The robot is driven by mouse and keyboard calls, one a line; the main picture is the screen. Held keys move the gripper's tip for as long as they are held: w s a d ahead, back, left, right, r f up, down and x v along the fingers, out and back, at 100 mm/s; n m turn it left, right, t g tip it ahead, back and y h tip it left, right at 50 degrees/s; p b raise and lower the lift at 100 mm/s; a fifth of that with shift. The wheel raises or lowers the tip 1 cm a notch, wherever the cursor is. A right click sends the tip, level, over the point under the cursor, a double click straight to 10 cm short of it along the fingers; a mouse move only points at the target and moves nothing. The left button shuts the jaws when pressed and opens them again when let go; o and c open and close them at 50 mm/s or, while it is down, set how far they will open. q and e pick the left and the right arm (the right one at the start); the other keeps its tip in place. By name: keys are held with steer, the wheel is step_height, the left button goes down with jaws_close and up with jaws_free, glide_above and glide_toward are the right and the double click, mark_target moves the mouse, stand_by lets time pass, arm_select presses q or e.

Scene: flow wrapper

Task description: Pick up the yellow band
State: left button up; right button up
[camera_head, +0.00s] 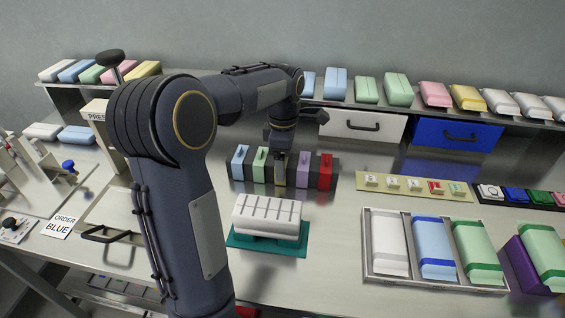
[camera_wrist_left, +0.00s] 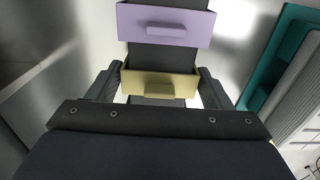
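The yellow band (camera_head: 280,176) stands in the dark rack (camera_head: 333,181) in the middle of the bench, between a green and a purple band. My left gripper is directly above it and hides its upper part in the head view. In the left wrist view the yellow band (camera_wrist_left: 150,86), with its small raised tab, lies between the two fingers of my left gripper (camera_wrist_left: 158,88). The fingers are apart, one near each end of the band. I cannot tell whether they touch it. My right gripper is not in view.
The purple band (camera_wrist_left: 165,24) is close beside the yellow one. Blue (camera_head: 240,162) and red (camera_head: 325,172) bands stand at the rack's ends. A white ribbed block on a teal base (camera_head: 270,244) stands just in front. A tray (camera_head: 440,282) of packs is at right.

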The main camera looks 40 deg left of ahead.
arm_select(q)
steer(key=c, duration=0.5)
steer(key=shift+c, duration=0.2)
steer(key=shift+r, duration=0.1)
